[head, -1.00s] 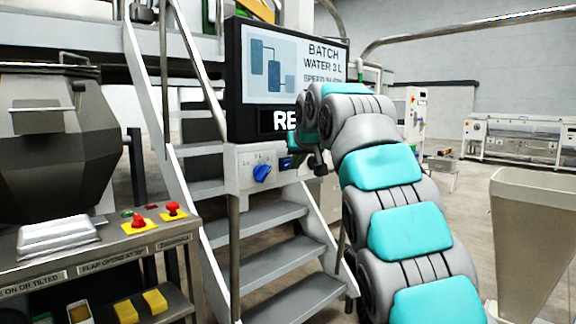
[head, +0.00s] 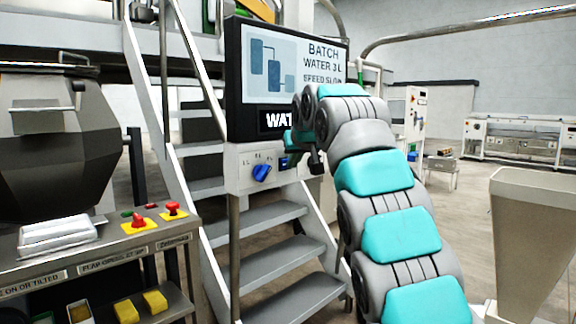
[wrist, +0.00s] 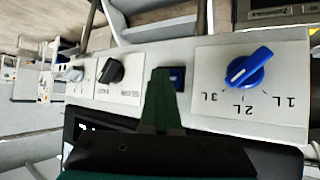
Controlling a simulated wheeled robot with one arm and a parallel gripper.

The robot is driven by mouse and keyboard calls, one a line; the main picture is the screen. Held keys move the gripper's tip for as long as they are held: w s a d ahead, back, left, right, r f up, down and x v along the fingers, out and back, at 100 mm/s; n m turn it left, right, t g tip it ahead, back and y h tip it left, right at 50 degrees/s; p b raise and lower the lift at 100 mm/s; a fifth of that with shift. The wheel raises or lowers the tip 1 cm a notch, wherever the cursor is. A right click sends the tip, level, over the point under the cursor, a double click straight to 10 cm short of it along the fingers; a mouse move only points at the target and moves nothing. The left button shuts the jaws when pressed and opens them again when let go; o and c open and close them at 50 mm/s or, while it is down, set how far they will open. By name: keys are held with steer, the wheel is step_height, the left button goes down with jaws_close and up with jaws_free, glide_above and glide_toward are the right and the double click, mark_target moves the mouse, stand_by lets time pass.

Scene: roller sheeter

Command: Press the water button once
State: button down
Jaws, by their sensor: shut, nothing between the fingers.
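The water button (wrist: 177,78) is a small blue square on the pale control panel (wrist: 215,118), between a blue litre knob (wrist: 250,68) and a black knob (wrist: 112,70) in the wrist view. My gripper (wrist: 160,74) is shut and empty. Its green fingertips overlap the button's left side in the wrist view; I cannot tell whether they touch it. In the head view, my gripper (head: 289,141) is at the panel (head: 240,176), right of the blue knob (head: 262,172). The display (head: 287,75) reads "BATCH WATER 3 L", and its lower strip starts "WAT".
Metal stairs (head: 265,217) stand directly below and behind the panel. A bench with red emergency buttons (head: 171,210) is at the left. A beige hopper (head: 530,245) is at the right.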

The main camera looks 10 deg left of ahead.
steer(key=shift+s+d+f+b, duration=0.15)
steer(key=shift+s+d+b, duration=0.35)
steer(key=shift+d+b, duration=0.2)
stand_by(0.3)
steer(key=s+d+b, duration=0.1)
steer(key=d, duration=0.1)
steer(key=s+d+b, duration=0.2)
stand_by(0.4)
stand_by(0.4)
steer(key=shift+s, duration=0.1)
